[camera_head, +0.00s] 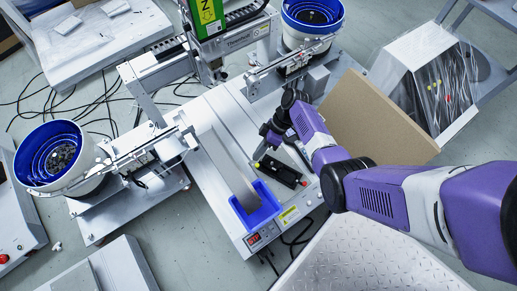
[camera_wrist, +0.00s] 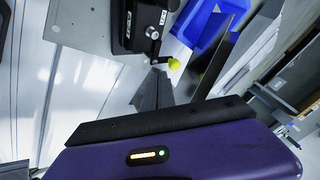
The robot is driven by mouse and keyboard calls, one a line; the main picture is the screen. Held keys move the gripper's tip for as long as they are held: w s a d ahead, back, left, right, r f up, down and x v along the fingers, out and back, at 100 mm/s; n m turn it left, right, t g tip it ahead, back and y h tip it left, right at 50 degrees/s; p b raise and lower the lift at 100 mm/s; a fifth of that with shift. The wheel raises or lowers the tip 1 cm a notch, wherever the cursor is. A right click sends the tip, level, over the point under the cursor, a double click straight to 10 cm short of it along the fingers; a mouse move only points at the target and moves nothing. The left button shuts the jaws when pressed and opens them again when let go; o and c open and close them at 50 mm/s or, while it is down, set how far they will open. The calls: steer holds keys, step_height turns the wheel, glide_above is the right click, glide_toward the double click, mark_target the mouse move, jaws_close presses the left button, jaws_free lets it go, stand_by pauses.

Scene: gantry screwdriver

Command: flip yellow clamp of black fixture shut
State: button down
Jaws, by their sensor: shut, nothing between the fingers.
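The black fixture (camera_head: 280,172) lies on the right side of the gantry machine's white base, beside the blue bin. It also shows at the top of the wrist view (camera_wrist: 128,38), partly cut off. Its yellow clamp knob (camera_head: 257,164) is at the fixture's left end; in the wrist view the round yellow knob (camera_wrist: 174,64) sits on a short dark lever sticking out from the fixture. My gripper (camera_head: 262,150) is shut and empty, just above the knob end. In the wrist view its dark fingers reach close to the knob; I cannot tell whether they touch it.
A blue bin (camera_head: 268,213) stands at the base's front, with a grey slanted chute beside it. Blue-rimmed bowl feeders stand left (camera_head: 88,138) and at the back (camera_head: 338,17). A brown board (camera_head: 375,122) lies right of the machine, behind my arm.

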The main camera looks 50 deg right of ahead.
steer(key=shift+s, duration=0.15)
steer(key=shift+s+p, duration=0.5)
steer(key=shift+s, duration=0.2)
steer(key=p+v, duration=0.3)
steer(key=v, duration=0.4)
steer(key=shift+d+r, duration=0.25)
steer(key=shift+r, duration=0.1)
